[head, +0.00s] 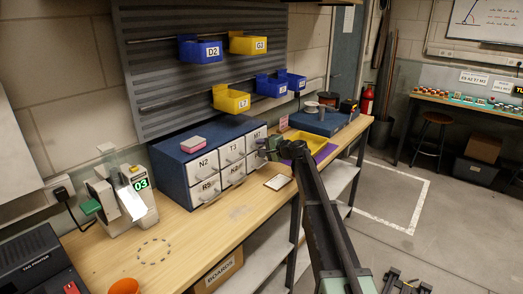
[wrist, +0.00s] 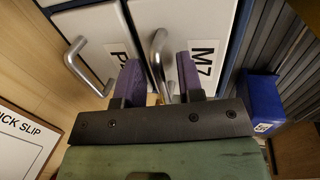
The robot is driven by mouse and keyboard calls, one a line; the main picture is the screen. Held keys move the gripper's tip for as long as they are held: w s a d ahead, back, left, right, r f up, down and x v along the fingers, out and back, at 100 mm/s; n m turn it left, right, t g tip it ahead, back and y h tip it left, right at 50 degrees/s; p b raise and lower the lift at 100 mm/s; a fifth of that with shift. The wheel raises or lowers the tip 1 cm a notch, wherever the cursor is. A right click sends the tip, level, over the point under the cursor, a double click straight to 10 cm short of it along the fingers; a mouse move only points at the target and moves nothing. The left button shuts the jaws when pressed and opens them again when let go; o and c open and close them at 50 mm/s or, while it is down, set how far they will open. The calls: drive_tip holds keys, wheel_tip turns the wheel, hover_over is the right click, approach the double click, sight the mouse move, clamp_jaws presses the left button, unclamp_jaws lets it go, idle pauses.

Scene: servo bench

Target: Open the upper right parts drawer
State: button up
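The parts cabinet (head: 170,166) is blue with two rows of white drawers. The upper right drawer, labelled M7 (head: 256,134), looks shut; its label also shows in the wrist view (wrist: 203,58). Its curved metal handle (wrist: 157,58) appears between my fingers in the wrist view. My gripper (head: 264,147) is at the right end of the cabinet front, in front of this drawer, and partly hides it. In the wrist view my gripper (wrist: 160,80) is open, with two purple-padded fingers apart on either side of the handle. I cannot tell whether either finger touches it.
A lower drawer's handle (wrist: 85,65) is close beside my left finger in the wrist view. A blue bin (wrist: 262,100) is off to the right there. A pick slip (head: 277,182) lies on the bench before the cabinet. A yellow tray (head: 312,140) is right of my gripper.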

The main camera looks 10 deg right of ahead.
drive_tip(key=shift+w+a, duration=0.15)
clamp_jaws()
